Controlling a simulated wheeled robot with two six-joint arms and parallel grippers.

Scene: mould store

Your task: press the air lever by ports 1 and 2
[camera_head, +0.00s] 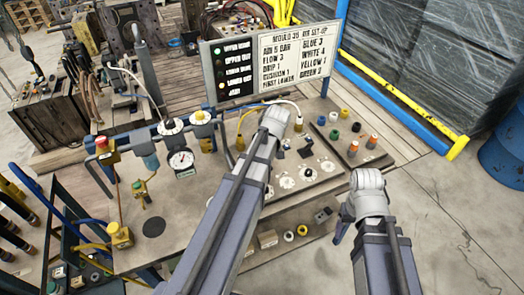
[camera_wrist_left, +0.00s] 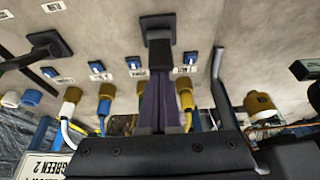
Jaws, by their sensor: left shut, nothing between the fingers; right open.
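In the left wrist view, my left gripper (camera_wrist_left: 160,88) is shut and empty over the pale bench top. A black air lever (camera_wrist_left: 158,28) with a square base is straight ahead of its fingers. I cannot tell whether they touch. Another black lever (camera_wrist_left: 45,45) is at the left. Small blue parts with white labels stand between and beside them; the port numbers are too small to read. In the head view my left arm's wrist hides its fingers at the panel. My right gripper (camera_head: 343,226) is open, in front of the bench's right part, partly hidden by its wrist.
A sign board (camera_head: 270,60) stands behind the panel. A regulator and gauge (camera_head: 181,160) stand left of my left arm. Several coloured caps (camera_head: 346,112) are at the bench's right. In the left wrist view a row of hose fittings (camera_wrist_left: 70,102) is close to the gripper.

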